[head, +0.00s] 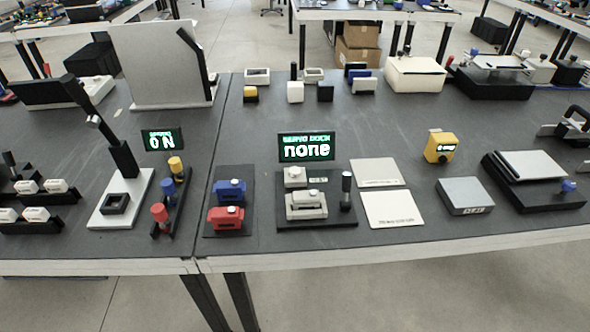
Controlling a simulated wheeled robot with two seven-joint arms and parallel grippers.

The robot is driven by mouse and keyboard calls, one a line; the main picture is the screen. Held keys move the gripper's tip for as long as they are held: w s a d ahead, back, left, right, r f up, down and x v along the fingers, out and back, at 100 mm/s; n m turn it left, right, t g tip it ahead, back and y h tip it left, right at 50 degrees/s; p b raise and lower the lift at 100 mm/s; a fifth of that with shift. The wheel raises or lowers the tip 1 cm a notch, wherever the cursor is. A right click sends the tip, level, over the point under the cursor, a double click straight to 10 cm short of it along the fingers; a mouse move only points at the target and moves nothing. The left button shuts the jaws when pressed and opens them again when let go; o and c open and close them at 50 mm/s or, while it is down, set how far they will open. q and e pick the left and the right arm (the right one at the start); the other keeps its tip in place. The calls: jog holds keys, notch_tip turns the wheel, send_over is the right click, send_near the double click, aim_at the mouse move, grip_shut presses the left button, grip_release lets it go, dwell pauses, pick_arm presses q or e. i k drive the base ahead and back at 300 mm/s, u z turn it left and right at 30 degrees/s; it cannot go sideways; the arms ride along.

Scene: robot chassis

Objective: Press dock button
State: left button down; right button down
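On the base sit a larger light grey block (306,206) and a smaller whitish block (294,176). A black upright post (346,188) with a lighter top stands at the base's right side. I cannot tell for sure which part is the dock button. Neither of my grippers shows in the head view, and nothing touches the dock.
Blue (229,188) and red (225,217) servo-like blocks sit on a black tray left of the dock. Two pale plates (393,209) lie to its right. Farther right are a yellow device (440,147) and a grey box (465,195). A black-armed stand (120,160) rises at left.

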aim_at(294, 171)
jog(key=k, duration=1.35)
jog(key=z, duration=0.35)
jog(key=i, duration=0.4)
jog(key=z, duration=0.55)
jog(key=i, duration=1.3)
jog(key=u, duration=0.7)
